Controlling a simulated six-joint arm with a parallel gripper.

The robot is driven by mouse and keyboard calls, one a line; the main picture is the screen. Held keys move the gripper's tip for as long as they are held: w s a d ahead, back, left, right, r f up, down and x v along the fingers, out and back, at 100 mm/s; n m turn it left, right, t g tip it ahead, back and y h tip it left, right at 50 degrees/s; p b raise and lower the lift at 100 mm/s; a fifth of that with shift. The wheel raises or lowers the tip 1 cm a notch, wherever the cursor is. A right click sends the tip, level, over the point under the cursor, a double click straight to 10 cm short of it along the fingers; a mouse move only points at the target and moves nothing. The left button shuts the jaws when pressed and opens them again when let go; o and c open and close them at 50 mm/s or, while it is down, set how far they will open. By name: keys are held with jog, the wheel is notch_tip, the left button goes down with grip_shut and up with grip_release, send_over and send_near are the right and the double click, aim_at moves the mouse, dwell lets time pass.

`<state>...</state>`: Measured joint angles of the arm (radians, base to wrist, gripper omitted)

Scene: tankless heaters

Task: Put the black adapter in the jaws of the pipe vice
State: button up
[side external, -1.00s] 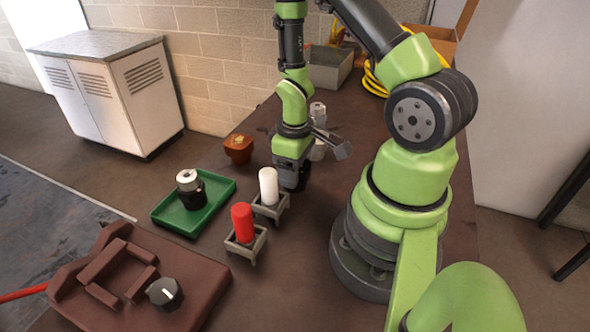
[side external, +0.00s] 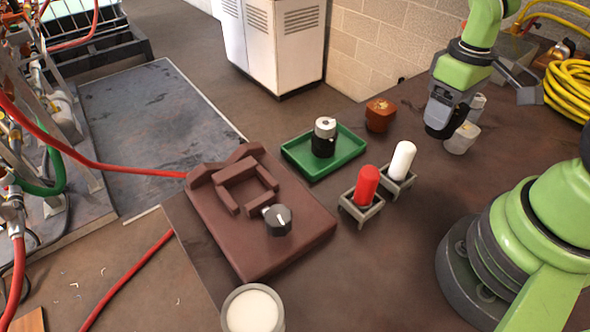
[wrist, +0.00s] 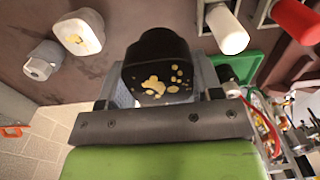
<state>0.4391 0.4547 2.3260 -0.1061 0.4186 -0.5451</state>
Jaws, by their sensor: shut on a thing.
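My gripper (wrist: 155,92) is shut on a black adapter (wrist: 152,65) with yellowish spots on its face in the wrist view. In the side view the black adapter (side external: 440,122) hangs under my gripper (side external: 446,104), above the table and in front of a pale fitting. The pipe vice (side external: 298,236) is a brown base at the table's left, with raised brown jaws (side external: 238,187) around an open gap and a dark knob (side external: 277,218) with a white mark. The jaws are empty. My gripper is well to the right of the vice and farther back.
A green tray (side external: 297,163) holds a black-and-silver fitting (side external: 324,140). Red (side external: 367,183) and white (side external: 402,160) cylinders stand in grey holders. A brown block (side external: 380,114), pale fitting (side external: 461,139) and yellow hose (side external: 568,90) are behind. A white-filled cup (side external: 252,311) is at front.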

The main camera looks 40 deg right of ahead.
jog(key=w+a+r, duration=0.2)
jog(key=w+a, duration=1.2)
jog(key=a, duration=0.2)
jog(key=a+r, duration=0.1)
jog(key=a, duration=1.3)
jog(key=f, duration=0.3)
jog(key=a+f, duration=0.1)
jog(key=f, duration=0.1)
jog(key=shift+s+a+f, duration=0.1)
jog(key=shift+s+f, duration=0.1)
jog(key=shift+s, duration=0.1)
jog(key=shift+f, duration=2.1)
jog(key=shift+f, duration=0.15)
jog(key=o, duration=1.3)
jog(key=shift+o, duration=0.2)
